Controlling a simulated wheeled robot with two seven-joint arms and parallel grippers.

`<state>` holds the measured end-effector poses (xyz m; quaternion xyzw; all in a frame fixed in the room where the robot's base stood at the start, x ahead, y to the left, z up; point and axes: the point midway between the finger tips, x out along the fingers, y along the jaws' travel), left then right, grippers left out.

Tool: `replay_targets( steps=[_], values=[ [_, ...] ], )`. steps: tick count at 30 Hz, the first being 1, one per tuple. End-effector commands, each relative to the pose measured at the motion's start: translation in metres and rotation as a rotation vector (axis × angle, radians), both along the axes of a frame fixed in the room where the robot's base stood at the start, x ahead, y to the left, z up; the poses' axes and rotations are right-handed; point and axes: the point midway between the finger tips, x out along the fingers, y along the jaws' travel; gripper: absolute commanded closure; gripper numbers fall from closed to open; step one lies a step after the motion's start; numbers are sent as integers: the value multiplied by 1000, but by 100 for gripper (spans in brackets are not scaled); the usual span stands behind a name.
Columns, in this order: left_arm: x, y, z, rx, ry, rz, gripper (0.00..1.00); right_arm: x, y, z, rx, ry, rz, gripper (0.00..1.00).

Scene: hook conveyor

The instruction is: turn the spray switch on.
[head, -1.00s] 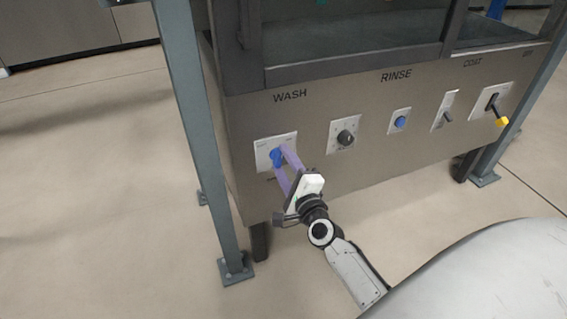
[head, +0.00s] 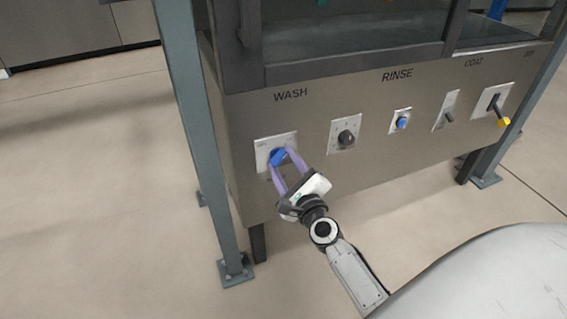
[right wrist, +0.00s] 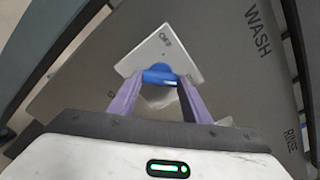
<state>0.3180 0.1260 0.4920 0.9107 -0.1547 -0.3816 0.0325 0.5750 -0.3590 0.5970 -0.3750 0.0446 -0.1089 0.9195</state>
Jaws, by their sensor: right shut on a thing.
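The spray switch is a blue knob (head: 277,157) on a pale square plate (head: 262,148) below the word WASH on the machine's front panel. My right gripper (head: 280,159) has its two purple fingers shut on the knob, one on each side. In the right wrist view, the blue knob (right wrist: 160,77) sits between the fingertips, and the plate (right wrist: 150,54) behind it is tilted in the picture with small lettering near its top corner. The fingers and gripper body hide part of the plate. My left gripper is not in view.
To the right on the panel are a black dial (head: 346,137), a blue button (head: 402,122), a small lever (head: 448,117) and a yellow-tipped handle (head: 503,121). A grey post (head: 185,120) stands close left of the switch. The floor in front is clear.

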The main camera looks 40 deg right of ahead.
Motion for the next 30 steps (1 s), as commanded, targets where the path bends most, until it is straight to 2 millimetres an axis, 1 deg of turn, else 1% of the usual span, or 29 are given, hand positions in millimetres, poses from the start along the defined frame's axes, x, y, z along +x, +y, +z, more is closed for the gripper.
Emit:
replay_targets(
  steps=[8, 9, 11, 12, 20, 23, 26, 30],
  values=[
    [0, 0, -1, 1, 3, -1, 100, 0, 1, 0, 11, -1, 1, 79],
    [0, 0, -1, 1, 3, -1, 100, 0, 1, 0, 11, -1, 1, 55],
    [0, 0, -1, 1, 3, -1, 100, 0, 1, 0, 10, -1, 1, 44],
    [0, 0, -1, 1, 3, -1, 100, 0, 1, 0, 9, -1, 1, 38],
    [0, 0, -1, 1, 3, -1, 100, 0, 0, 0, 6, -1, 1, 38],
    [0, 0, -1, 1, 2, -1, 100, -4, 1, -1, 5, 0, 0, 38],
    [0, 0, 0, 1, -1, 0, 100, -15, 4, -1, 4, 1, 1, 38],
    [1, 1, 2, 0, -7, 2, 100, -41, 10, -2, 5, 3, 1, 38]
  ],
)
